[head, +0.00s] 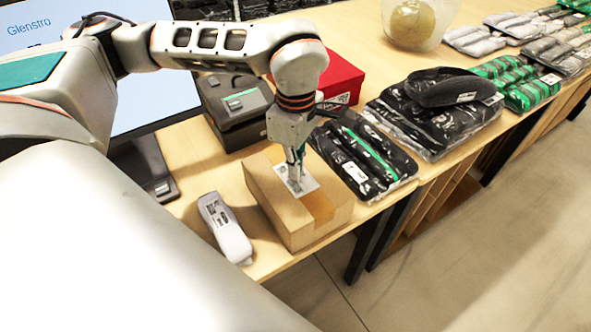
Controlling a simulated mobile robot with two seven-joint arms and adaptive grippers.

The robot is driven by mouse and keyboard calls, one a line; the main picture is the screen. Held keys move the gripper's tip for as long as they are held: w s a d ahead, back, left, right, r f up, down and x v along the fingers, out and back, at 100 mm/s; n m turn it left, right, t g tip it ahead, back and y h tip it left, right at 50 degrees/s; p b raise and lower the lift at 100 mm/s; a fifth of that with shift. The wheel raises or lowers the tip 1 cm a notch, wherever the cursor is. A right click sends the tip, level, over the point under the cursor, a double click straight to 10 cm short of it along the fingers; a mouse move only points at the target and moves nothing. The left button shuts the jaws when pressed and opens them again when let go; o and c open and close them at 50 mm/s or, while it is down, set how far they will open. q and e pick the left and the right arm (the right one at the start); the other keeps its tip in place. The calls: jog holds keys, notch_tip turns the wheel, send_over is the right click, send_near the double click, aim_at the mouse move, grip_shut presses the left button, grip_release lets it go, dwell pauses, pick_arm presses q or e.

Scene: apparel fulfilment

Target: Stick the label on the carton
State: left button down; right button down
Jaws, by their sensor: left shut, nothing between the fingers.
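The carton (275,212) is a brown closed box near the table's front edge, with a tan strip across its top. The label (308,184) is a small white piece with dark print. It lies on or just over the carton's top face, and I cannot tell whether it is fully stuck down. My left gripper (296,178) points down over the label with its fingers shut. The fingertips are at the label and hide part of it; nothing shows between them. My right gripper is not in view.
A grey handheld device (225,229) lies left of the carton. A black printer (234,108) and a red box (342,80) stand behind it. Bagged black garments (363,155) lie close on the right. A monitor (150,100) is at the left.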

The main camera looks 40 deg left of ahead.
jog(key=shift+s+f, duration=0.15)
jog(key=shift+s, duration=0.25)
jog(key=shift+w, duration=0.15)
pick_arm(q)
jog(key=shift+f, duration=0.15)
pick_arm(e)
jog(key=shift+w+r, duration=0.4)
pick_arm(q)
jog(key=shift+s, duration=0.1)
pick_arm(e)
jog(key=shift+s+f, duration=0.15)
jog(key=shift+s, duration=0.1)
